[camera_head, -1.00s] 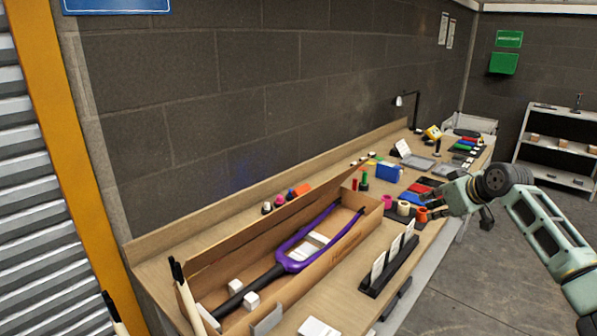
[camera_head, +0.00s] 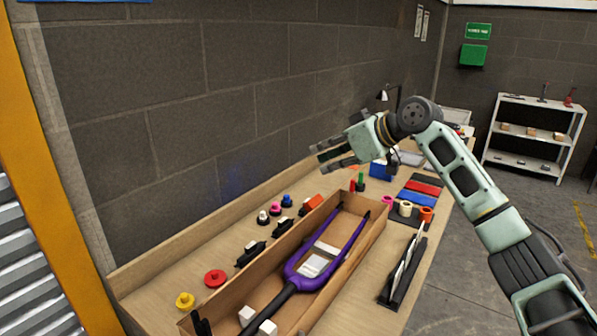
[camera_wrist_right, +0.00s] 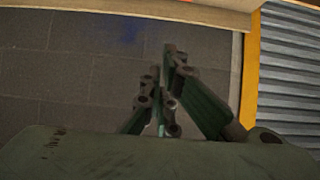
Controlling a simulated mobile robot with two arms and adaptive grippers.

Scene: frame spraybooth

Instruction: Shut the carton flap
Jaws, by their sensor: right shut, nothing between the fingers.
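The open brown carton (camera_head: 365,228) lies along the bench with a purple fork (camera_head: 310,268) inside. Its long back edge shows low, and no upright flap stands out above it; I cannot tell where the flap lies. My right gripper (camera_head: 325,157) is shut and empty, in the air above and beyond the carton's far end, apart from it. In the right wrist view its fingers (camera_wrist_right: 168,95) show against the dark block wall. My left gripper is not clearly in view. The carton's near end is cut off by the picture's bottom edge.
Behind the carton are a yellow disc (camera_head: 185,300), a red disc (camera_head: 215,278) and small dark clamps (camera_head: 250,253). A black card rack (camera_head: 402,275) stands in front at right. Tape rolls (camera_head: 405,208) and a blue box (camera_head: 380,170) lie beyond. The block wall (camera_head: 240,90) bounds the bench's back.

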